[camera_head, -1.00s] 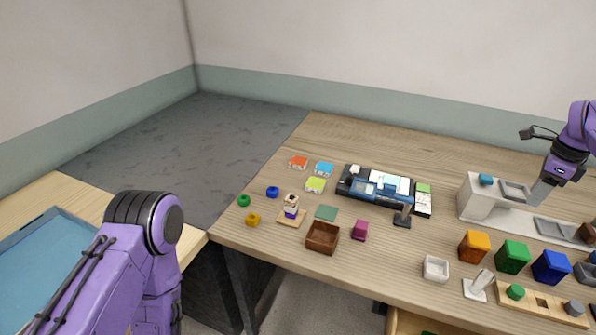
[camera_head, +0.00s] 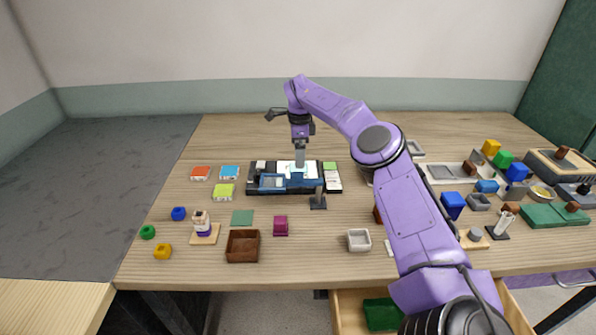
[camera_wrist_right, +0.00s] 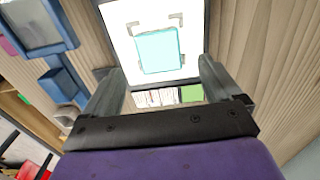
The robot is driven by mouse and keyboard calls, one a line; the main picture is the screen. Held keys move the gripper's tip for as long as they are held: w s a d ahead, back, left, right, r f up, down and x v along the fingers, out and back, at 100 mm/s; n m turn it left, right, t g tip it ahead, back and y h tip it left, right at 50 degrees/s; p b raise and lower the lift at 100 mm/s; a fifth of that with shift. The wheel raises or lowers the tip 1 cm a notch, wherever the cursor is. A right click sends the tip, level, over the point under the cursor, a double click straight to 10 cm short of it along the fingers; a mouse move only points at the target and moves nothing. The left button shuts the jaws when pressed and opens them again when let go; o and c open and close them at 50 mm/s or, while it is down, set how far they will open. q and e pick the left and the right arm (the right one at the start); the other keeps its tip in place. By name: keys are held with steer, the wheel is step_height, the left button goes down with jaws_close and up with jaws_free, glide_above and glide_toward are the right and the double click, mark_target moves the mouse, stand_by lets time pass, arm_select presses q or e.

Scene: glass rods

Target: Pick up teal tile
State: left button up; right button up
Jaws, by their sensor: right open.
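The teal tile (camera_wrist_right: 160,50) lies flat on a bright white panel (camera_wrist_right: 122,35) with grey corner marks, seen in the right wrist view. My right gripper (camera_wrist_right: 157,85) is open, its two fingers to either side of the near part of the panel, with the tile beyond them and nothing held. In the head view the right gripper (camera_head: 300,155) points down over the lit panel (camera_head: 285,167) and hides most of the tile's spot. My left gripper is not in view.
The panel is part of a black-based station (camera_head: 255,183) with a blue frame (camera_head: 271,182). A brown box (camera_head: 243,246), a magenta block (camera_head: 281,226) and a green square (camera_head: 242,217) stand nearer the front edge. An open drawer (camera_head: 345,310) juts out below.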

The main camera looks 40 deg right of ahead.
steer(key=f, duration=0.2)
steer(key=f+p, duration=0.1)
steer(key=f, duration=0.1)
steer(key=shift+s+d+f, duration=0.2)
steer(key=shift+f, duration=0.2)
steer(key=shift+d+f, duration=0.15)
steer(key=shift+f, duration=0.05)
steer(key=shift+a+r, duration=0.15)
steer(key=shift+a, duration=0.1)
steer(key=shift+c, duration=1.3)
steer(key=shift+a, duration=0.1)
steer(key=c, duration=1)
